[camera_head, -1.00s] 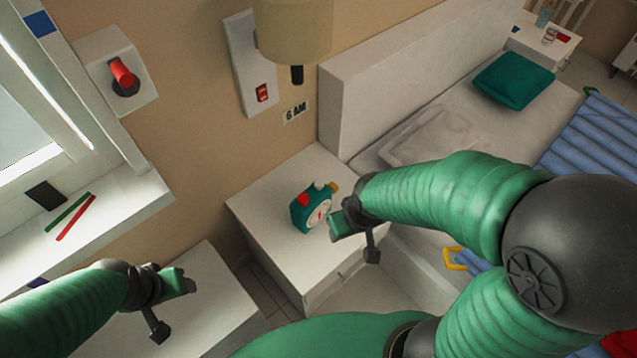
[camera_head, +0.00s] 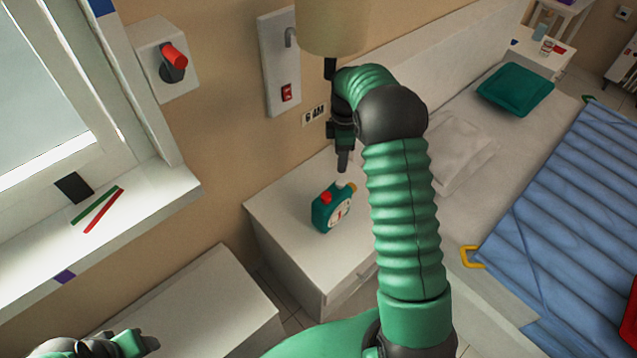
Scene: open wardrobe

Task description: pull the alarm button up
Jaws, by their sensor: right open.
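A green alarm clock (camera_head: 328,214) with a white dial stands on the white bedside table (camera_head: 275,220). I cannot tell which of these is the alarm button. My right gripper (camera_head: 343,165) is open and points down just above the clock's top; I see no contact. My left gripper (camera_head: 140,342) is at the bottom left, far from the clock, its jaws unclear.
A lamp (camera_head: 332,22) hangs above my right wrist, and a wall panel with a red switch (camera_head: 287,92) is left of it. The bed (camera_head: 460,205) is to the right. The windowsill (camera_head: 60,235) holds red and green sticks. The table's left front is clear.

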